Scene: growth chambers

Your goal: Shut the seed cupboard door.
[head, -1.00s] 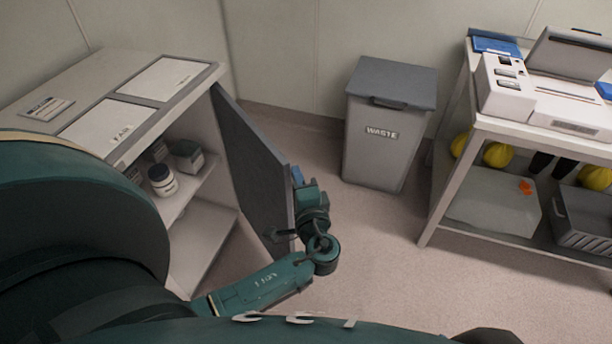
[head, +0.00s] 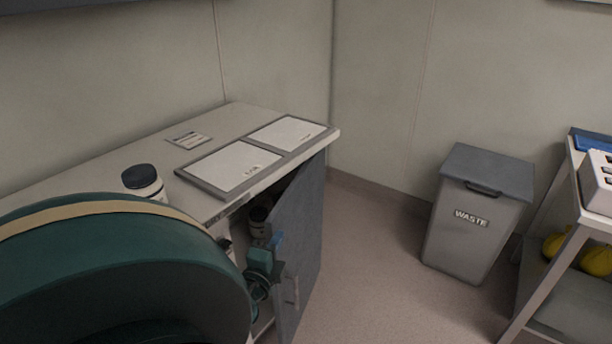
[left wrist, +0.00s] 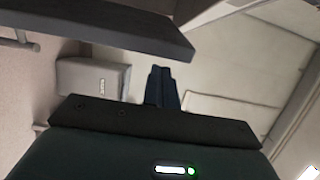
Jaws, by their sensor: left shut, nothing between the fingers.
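The seed cupboard (head: 222,208) stands at the left in the head view. Its grey door (head: 303,235) is hinged at the cupboard's far right corner and stands partly open. A small handle (head: 291,292) shows low on the door. My left gripper (head: 272,252) is shut and empty, close beside the door's free edge; I cannot tell whether it touches. In the left wrist view its dark fingertips (left wrist: 162,78) are together. A dark slab at the top left there, probably the door (left wrist: 110,25), lies near the fingers. My right gripper is out of view.
A jar with a dark lid (head: 144,180) stands on the cupboard top. A grey waste bin (head: 472,225) stands right of the door, with clear floor between. A trolley (head: 566,225) is at the far right. My own arm hides the cupboard's left front.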

